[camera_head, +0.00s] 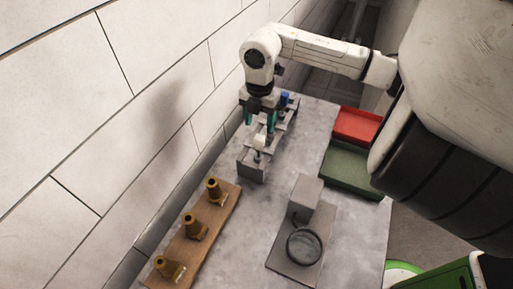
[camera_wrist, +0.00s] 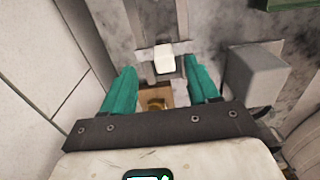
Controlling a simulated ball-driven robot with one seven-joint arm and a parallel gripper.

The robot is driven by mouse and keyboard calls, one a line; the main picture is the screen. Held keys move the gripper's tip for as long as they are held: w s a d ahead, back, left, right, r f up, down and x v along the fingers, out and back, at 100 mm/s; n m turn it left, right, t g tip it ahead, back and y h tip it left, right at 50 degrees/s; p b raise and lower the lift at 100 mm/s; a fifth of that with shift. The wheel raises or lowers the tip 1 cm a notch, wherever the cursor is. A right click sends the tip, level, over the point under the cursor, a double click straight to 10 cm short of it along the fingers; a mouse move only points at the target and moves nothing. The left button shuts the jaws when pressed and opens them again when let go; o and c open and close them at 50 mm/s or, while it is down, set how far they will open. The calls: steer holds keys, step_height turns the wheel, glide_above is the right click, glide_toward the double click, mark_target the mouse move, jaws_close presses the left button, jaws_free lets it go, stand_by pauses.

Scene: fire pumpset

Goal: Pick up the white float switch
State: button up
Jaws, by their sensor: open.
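The white float switch (camera_head: 259,141) sits at the near end of a grey rack (camera_head: 252,167) on the table, beside the wall. In the wrist view the white float switch (camera_wrist: 164,57) shows as a small rounded white block between the teal fingertips. My gripper (camera_head: 260,119) points down just above and slightly behind it in the head view. My gripper (camera_wrist: 159,70) is open, with a finger on each side of the switch's outline and visible gaps. I cannot tell whether the fingers are level with it.
A blue-topped part (camera_head: 284,99) stands farther back on the rack. A wooden board (camera_head: 217,223) with brass fittings lies at the front left. A grey block and round gauge-like piece (camera_head: 304,245) stand front right. Red (camera_head: 357,126) and green (camera_head: 349,168) trays lie right. The wall is close left.

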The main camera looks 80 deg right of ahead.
mark_target(259, 137)
steer(key=shift+a+f+p, duration=0.2)
steer(key=shift+f+p, duration=0.15)
steer(key=shift+f, duration=0.75)
steer(key=shift+a+f+p, duration=0.25)
steer(key=shift+f+p, duration=0.1)
steer(key=shift+f, duration=0.75)
steer(key=shift+a+f+p, duration=0.2)
steer(key=shift+f+p, duration=0.15)
steer(key=shift+f, duration=0.75)
steer(key=shift+s, duration=0.1)
steer(key=shift+c, duration=0.2)
jaws_close()
